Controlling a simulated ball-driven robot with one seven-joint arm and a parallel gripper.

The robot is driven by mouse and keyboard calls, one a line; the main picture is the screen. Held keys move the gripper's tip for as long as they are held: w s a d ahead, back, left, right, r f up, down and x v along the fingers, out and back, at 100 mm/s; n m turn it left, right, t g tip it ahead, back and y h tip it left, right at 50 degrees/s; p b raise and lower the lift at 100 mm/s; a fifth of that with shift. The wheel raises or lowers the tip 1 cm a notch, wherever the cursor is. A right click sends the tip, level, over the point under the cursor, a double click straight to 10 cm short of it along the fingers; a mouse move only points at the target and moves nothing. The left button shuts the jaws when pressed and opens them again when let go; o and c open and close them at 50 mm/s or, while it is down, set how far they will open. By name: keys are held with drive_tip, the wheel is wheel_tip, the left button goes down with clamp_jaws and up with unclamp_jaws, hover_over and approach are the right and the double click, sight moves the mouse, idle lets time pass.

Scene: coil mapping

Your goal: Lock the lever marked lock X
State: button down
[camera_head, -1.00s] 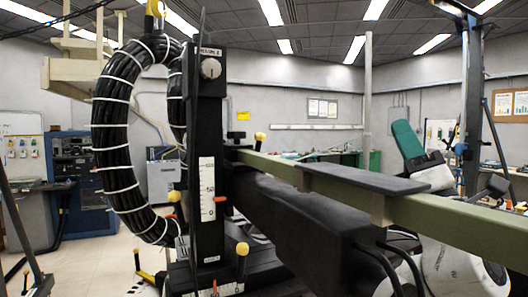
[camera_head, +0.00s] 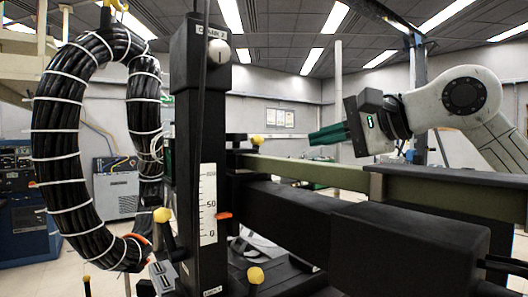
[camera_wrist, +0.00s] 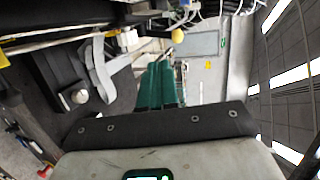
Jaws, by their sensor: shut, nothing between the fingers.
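No label reading lock X is legible, so I cannot tell which lever bears it. Others are left of the column (camera_head: 162,215) and low in front (camera_head: 255,275). My gripper (camera_head: 312,136) has green fingers, shut and empty, pointing left toward the column above the rail. A clear gap appears between them and the rail's knob. In the wrist view, the fingers (camera_wrist: 163,68) lie together, with a yellow knob (camera_wrist: 177,36) beyond their tips.
The black column (camera_head: 200,120) carries a round grey knob (camera_head: 219,52) and a white scale (camera_head: 208,204) with an orange pointer. A thick cable coil (camera_head: 60,140) hangs at left. The green rail (camera_head: 300,172) and a black beam (camera_head: 290,205) run right, below my gripper.

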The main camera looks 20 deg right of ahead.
drive_tip(key=shift+w+d+f, duration=0.1)
drive_tip(key=shift+d, duration=0.1)
drive_tip(key=p+x, duration=0.5)
drive_tip(key=x, duration=0.8)
drive_tip(key=shift+w+a+r, duration=0.15)
drive_tip(key=shift+w+r, duration=0.15)
drive_tip(key=shift+w, duration=0.2)
